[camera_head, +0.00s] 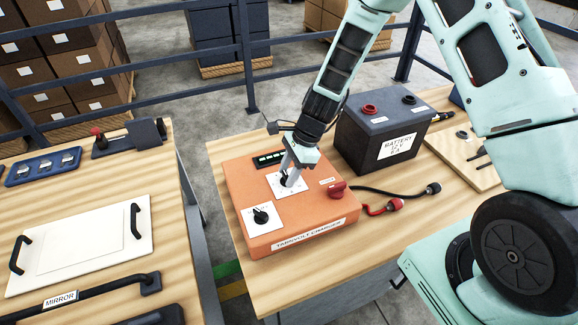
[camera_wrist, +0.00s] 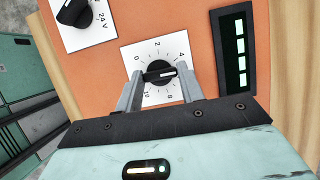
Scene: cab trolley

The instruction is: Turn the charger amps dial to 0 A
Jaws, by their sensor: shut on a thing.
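The orange charger (camera_head: 238,187) lies flat on the wooden bench. Its amps dial (camera_wrist: 158,73) is a black knob on a white plate with a numbered scale. My gripper (camera_wrist: 160,76) reaches down over the dial, with one finger on each side of the knob, shut on it. In the wrist view the knob's white mark points to the right, roughly between 4 and 6; the exact reading is hard to tell. In the head view my gripper (camera_head: 288,179) partly hides the dial.
A second dial (camera_head: 261,216), marked 24 V in the wrist view, sits beside it. A lit display (camera_wrist: 238,50) and a red knob (camera_head: 337,188) are also on the charger. A dark battery (camera_head: 373,140) stands close behind on the right. Cables (camera_head: 385,204) lie in front.

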